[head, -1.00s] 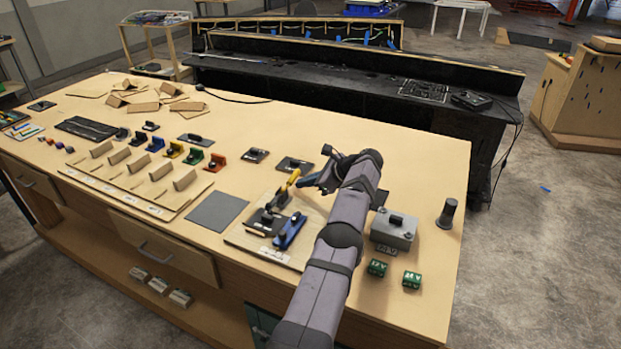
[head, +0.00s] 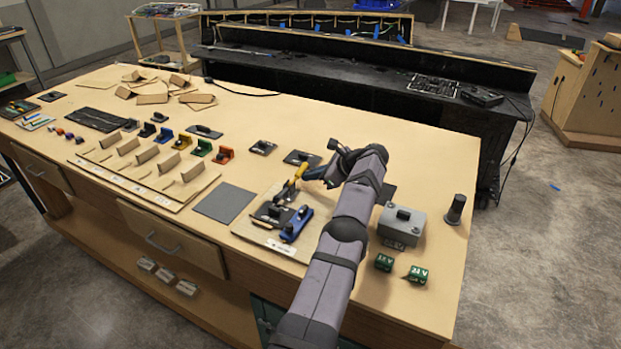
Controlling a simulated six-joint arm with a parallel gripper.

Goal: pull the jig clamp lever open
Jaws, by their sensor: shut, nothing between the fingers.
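The jig clamp lever (head: 299,173) has a yellow grip and slants up and to the right from a dark clamp on the jig. The jig is a light wooden board (head: 250,231) near the front edge of the bench, with a dark block (head: 270,214) and a blue part (head: 296,224) on it. My gripper (head: 306,175) is shut and empty, its tips just right of the yellow grip. I cannot tell whether they touch it. My arm hides the area right of the jig.
A grey mat (head: 225,202) lies left of the jig. Coloured blocks and a wooden rack (head: 150,190) fill the left side.

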